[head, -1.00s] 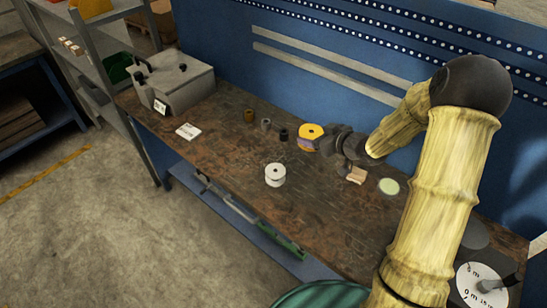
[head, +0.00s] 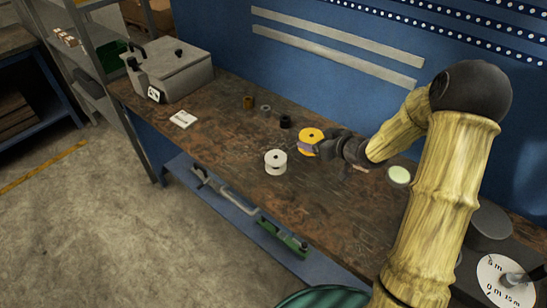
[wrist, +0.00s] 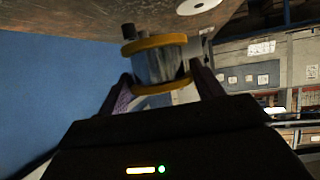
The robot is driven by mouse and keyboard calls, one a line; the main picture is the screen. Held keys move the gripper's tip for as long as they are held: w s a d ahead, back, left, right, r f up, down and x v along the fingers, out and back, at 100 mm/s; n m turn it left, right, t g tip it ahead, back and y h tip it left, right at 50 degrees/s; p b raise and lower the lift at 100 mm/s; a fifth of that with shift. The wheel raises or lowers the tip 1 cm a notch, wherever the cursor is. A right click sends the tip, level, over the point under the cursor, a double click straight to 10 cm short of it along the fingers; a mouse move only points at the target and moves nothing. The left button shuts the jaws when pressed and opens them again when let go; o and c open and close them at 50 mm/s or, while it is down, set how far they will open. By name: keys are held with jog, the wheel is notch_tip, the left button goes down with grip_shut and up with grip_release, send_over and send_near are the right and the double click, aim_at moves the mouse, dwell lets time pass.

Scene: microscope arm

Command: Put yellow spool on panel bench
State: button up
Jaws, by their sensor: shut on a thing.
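The yellow spool (head: 311,136) has yellow flanges and a grey-wound middle. My gripper (head: 320,147) is shut on it from the right, over the panel bench (head: 225,145). In the wrist view, the yellow spool (wrist: 160,65) sits between both fingers of my gripper (wrist: 163,78). The bench is a brown, worn worktop with a blue panel behind it. I cannot tell whether the spool touches the top or is held just above it.
A white spool (head: 276,162) stands close by, front left. A black spool (head: 285,121), a grey one (head: 265,110) and a brown one (head: 248,102) stand behind left. A pale green disc (head: 399,175) lies right. The front-left bench top is mostly clear.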

jog(key=shift+f, duration=0.25)
send_over(310, 172)
jog(key=shift+f, duration=2.8)
jog(key=shift+f, duration=0.15)
jog(key=shift+f, duration=1.95)
jog(key=shift+f, duration=0.1)
jog(key=o, duration=1.1)
